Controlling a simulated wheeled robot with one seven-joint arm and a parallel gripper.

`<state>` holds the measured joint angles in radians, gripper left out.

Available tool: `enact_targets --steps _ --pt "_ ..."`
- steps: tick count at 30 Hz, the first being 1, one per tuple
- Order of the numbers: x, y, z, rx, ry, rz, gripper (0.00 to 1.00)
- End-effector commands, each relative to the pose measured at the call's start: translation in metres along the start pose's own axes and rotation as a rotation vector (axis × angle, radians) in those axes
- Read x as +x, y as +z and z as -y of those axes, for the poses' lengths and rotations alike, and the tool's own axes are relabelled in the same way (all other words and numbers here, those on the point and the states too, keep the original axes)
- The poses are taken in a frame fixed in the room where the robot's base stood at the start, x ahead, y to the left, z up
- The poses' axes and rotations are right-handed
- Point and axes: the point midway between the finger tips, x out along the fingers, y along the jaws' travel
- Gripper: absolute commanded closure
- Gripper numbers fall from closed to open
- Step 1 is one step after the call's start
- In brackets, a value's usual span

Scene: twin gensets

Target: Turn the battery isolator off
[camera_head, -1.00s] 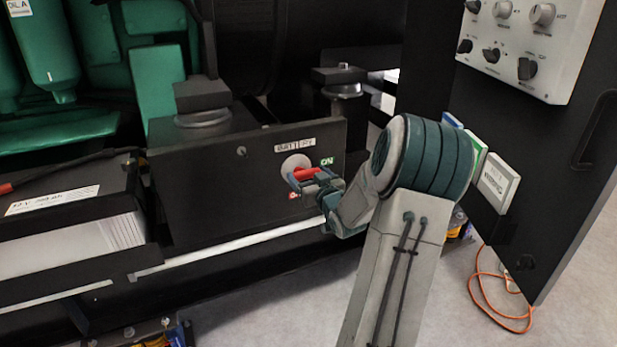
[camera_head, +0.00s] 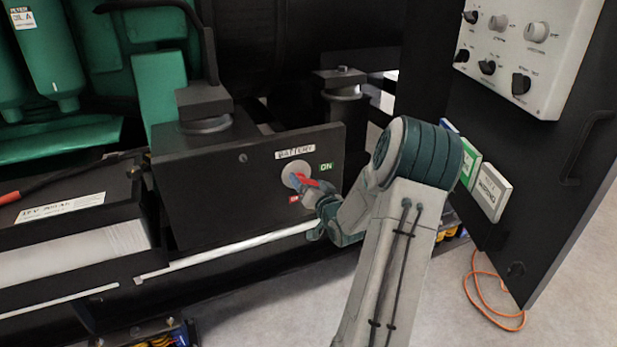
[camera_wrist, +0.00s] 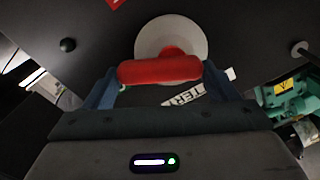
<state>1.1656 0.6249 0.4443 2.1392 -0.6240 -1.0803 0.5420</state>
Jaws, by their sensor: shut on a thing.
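The battery isolator has a red handle (camera_head: 316,184) on a round pale plate (camera_head: 291,168), on the black panel under a "BATTERY" label (camera_head: 295,152). A green ON mark (camera_head: 326,167) is right of the plate and a red mark (camera_head: 293,198) below it. The handle slants down to the right in the head view. My gripper (camera_head: 310,185) is shut on it; the fingers partly hide it there. In the wrist view, the red handle (camera_wrist: 160,70) lies across between my two blue fingertips, in front of the plate (camera_wrist: 170,32).
A battery (camera_head: 75,235) with a red-ended cable stands left of the panel. An open black door (camera_head: 530,170) with a white control panel (camera_head: 530,50) stands to the right of my arm. An orange cable (camera_head: 490,295) lies on the floor.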

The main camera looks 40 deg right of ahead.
Motion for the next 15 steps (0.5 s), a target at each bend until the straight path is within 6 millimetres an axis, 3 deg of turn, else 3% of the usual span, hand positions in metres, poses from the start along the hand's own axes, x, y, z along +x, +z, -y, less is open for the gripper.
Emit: enact_targets --steps 15 --pt "0.0001 0.0049 0.0011 0.494 0.000 0.001 0.43"
